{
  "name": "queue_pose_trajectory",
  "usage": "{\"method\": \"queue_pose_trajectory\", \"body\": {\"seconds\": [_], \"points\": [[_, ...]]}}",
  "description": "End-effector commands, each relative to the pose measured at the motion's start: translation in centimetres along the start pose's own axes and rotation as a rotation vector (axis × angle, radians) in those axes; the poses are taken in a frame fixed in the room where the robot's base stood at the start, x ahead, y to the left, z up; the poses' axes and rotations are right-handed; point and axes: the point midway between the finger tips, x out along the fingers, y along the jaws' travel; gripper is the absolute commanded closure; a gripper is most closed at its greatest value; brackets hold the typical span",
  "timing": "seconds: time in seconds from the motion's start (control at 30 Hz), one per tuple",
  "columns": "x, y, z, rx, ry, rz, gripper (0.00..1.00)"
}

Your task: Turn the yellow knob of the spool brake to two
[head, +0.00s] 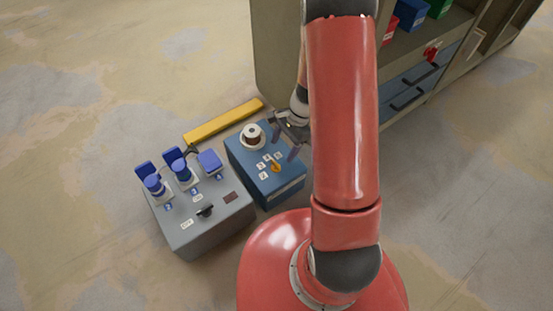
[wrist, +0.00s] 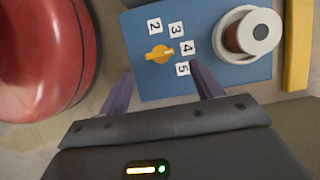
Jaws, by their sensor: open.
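The spool brake is a blue box (head: 284,188) on the floor with a white spool (head: 252,133) on its top. Its yellow knob (head: 275,167) also shows in the wrist view (wrist: 157,54). White labels 2 (wrist: 154,25), 3 (wrist: 176,29), 4 (wrist: 187,47) and 5 (wrist: 183,68) lie in an arc around the knob. The knob's pale pointer mark appears to face the 4. My gripper (head: 285,144) is open and empty above the box. In the wrist view its fingers (wrist: 162,87) are spread, with the knob ahead of the gap, not between them.
A grey box (head: 218,227) with blue-capped sockets and a black knob (head: 205,211) stands left of the blue box. A yellow bar (head: 222,121) lies behind them. A cabinet (head: 275,60) with shelves and drawers stands at the back. Open floor lies to the left.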

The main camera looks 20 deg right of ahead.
Motion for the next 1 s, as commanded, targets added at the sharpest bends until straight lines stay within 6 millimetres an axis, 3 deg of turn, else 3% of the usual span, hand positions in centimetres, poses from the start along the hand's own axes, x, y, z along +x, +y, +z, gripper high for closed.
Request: {"method": "queue_pose_trajectory", "body": {"seconds": [0.33,0.5,0.77,1.0], "points": [[5.6,0.1,0.0,-0.001,-0.002,0.004,0.35],[6.6,0.1,0.1,-0.003,-0.001,0.001,0.35],[6.7,0.1,0.1,-0.003,-0.001,0.001,0.35],[6.7,0.1,0.1,-0.003,0.0,0.001,0.65]]}}
